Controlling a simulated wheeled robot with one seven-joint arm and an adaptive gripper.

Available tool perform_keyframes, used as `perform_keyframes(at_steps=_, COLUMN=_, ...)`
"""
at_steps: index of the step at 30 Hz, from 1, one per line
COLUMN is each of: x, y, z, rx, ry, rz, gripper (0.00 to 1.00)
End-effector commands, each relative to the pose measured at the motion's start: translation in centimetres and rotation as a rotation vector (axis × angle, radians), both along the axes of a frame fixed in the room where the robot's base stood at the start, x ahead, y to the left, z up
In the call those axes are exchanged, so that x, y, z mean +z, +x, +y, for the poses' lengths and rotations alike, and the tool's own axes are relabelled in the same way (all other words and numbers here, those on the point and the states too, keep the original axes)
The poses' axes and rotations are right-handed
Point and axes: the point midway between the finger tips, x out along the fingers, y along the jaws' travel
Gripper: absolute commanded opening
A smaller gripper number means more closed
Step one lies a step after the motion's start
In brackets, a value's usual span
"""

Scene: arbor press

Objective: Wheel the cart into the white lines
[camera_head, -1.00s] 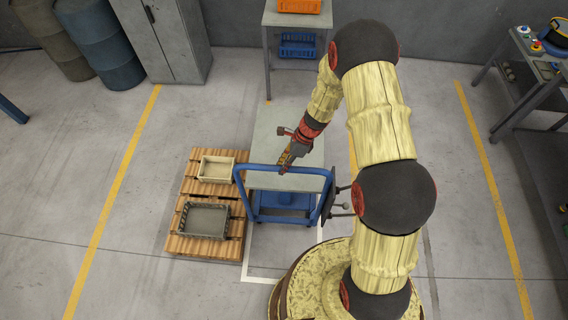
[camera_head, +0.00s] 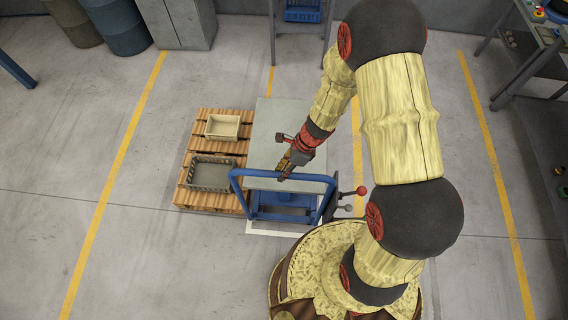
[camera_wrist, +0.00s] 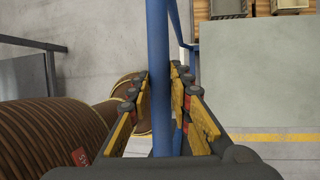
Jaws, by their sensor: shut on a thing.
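The cart has a grey flat top (camera_head: 272,122) and a blue tubular handle (camera_head: 240,172) on the side near me. It stands in the middle of the head view, right of the pallet. My gripper (camera_head: 288,170) is at the handle's top bar and shut on it; in the wrist view the blue bar (camera_wrist: 159,80) runs between the yellow-padded fingers (camera_wrist: 160,105). A white floor line (camera_head: 262,232) shows at the cart's near end. The other white lines are mostly hidden under the cart and behind my arm.
A wooden pallet (camera_head: 182,196) with a beige box (camera_head: 223,127) and a grey crate (camera_head: 210,173) stands close along the cart's left. A lever with a red knob (camera_head: 361,191) is right of the handle. A shelf with a blue bin (camera_head: 303,10) is behind.

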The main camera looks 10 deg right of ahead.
Motion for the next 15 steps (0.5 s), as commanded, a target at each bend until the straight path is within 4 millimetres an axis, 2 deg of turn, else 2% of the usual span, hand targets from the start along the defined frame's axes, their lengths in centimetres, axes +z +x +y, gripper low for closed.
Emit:
perform_keyframes(at_steps=3, x=0.0, y=-1.6, z=0.6, rx=0.004, ry=0.006, rz=0.006, gripper=0.00)
perform_keyframes(at_steps=6, x=0.1, y=-2.2, z=0.8, rx=0.002, ry=0.008, rz=0.009, gripper=0.00)
perform_keyframes(at_steps=15, x=-0.1, y=-3.2, z=1.0, rx=0.008, ry=0.009, rz=0.020, gripper=0.00)
